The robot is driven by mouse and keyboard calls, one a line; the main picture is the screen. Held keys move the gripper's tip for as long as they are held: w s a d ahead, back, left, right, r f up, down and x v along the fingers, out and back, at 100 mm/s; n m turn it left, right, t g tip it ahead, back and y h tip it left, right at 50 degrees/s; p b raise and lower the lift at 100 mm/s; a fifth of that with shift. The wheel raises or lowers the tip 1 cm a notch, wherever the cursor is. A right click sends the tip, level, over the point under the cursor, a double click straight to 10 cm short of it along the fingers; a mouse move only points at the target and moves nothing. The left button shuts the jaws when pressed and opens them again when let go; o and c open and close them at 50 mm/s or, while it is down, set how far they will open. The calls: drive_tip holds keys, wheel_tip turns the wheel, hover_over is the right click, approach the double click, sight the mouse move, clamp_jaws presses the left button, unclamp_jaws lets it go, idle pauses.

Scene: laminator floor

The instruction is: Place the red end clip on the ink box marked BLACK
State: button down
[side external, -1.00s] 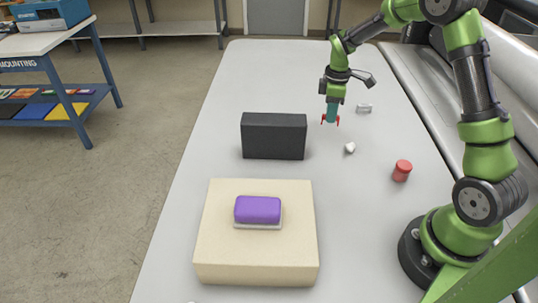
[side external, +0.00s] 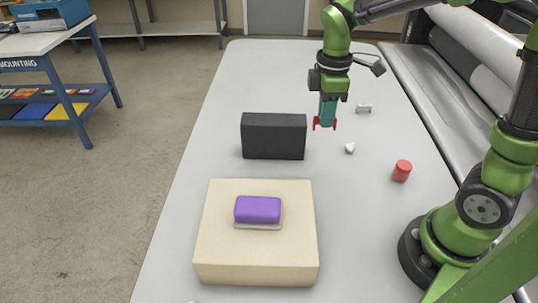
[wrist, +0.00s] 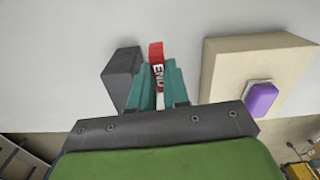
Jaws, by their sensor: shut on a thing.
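My gripper (side external: 325,118) is shut on the red end clip (wrist: 156,52), which carries white letters reading END in the wrist view. In the side view, red parts of the clip show at both sides of the teal fingertips. The clip is held above the table, to the right of a black box (side external: 273,137). That box also shows left of the fingers in the wrist view (wrist: 122,75), apart from the clip. No lettering is readable on the box in either view.
A beige block (side external: 215,246) with a purple-topped pad (side external: 257,209) stands nearer the camera. A red cylinder (side external: 402,171), a small white piece (side external: 349,148) and a small grey piece (side external: 364,108) lie on the right of the table. The table's far end is clear.

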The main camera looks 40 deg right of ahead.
drive_tip(key=s+a+r, duration=0.1)
drive_tip(key=r, duration=0.1)
drive_tip(key=m, duration=0.1)
hover_over(274, 119)
drive_tip(key=shift+f, duration=0.8)
drive_tip(key=shift+w+f, duration=0.1)
drive_tip(key=shift+f, duration=1.65)
drive_tip(key=shift+f, duration=0.15)
drive_tip(key=c, duration=1.1)
unclamp_jaws()
